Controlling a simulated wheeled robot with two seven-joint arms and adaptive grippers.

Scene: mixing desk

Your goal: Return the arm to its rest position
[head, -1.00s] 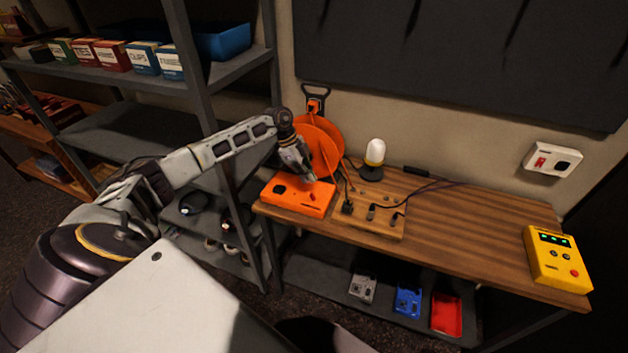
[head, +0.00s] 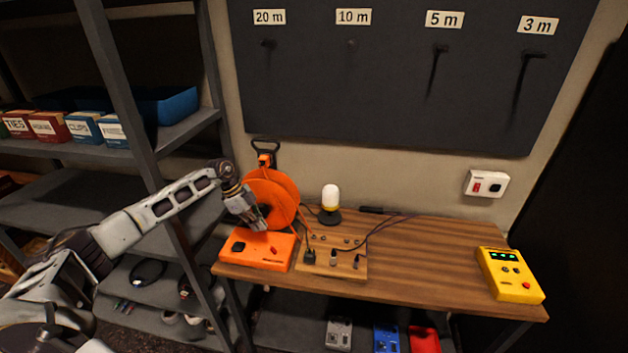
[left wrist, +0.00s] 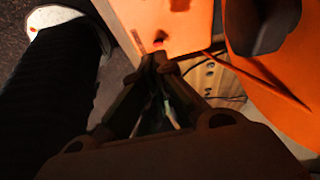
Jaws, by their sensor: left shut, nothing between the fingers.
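My left arm (head: 150,218) reaches in from the left, stretched toward the desk. My left gripper (head: 258,222) points down just above the orange box (head: 257,250), in front of the orange cable reel (head: 270,196). The gripper is shut and empty. In the left wrist view its closed fingertips (left wrist: 160,62) lie beside the orange box (left wrist: 185,25), with part of the orange reel (left wrist: 275,75) at the right. I cannot tell whether the fingers touch the box. My right gripper is in no view.
The wooden desk (head: 420,265) holds a socket board (head: 345,265) with cables, a white lamp (head: 331,198) and a yellow box (head: 510,275). A grey shelf rack (head: 175,135) stands close behind my left arm. The desk's middle right is clear.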

